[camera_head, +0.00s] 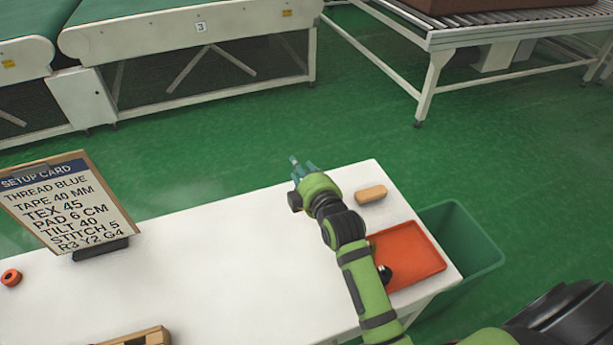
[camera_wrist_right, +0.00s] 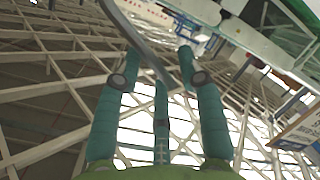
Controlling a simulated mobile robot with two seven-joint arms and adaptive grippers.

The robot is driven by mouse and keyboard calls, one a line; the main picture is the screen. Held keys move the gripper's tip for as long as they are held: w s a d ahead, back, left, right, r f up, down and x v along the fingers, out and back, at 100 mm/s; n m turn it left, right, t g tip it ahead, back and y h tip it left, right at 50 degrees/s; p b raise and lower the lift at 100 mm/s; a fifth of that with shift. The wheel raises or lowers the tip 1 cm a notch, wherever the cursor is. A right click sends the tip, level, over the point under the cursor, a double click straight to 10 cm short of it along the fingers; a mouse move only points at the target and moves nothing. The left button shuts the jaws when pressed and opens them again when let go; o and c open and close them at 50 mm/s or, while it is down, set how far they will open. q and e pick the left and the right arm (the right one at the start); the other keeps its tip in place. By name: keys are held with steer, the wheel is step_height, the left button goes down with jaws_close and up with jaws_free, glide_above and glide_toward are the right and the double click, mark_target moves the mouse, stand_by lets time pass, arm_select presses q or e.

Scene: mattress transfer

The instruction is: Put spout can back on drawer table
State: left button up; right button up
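I cannot make out a spout can in either view. The white table (camera_head: 215,265) fills the lower middle of the head view; no drawer shows. My right gripper (camera_head: 298,166) is above the table's far edge, with teal fingers pointing away. A small dark round object (camera_head: 384,273) on the orange tray (camera_head: 416,254) is partly hidden by my right forearm. My left gripper is not in view.
A tan block (camera_head: 371,194) lies right of my gripper. A green bin (camera_head: 470,240) stands beside the table's right end. A setup card (camera_head: 66,205) stands at left near an orange roll (camera_head: 11,278). A wooden item (camera_head: 140,338) lies at the front. The table's middle is clear.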

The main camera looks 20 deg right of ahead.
steer(key=b+v, duration=0.1)
steer(key=v, duration=1.1)
steer(key=shift+f, duration=0.1)
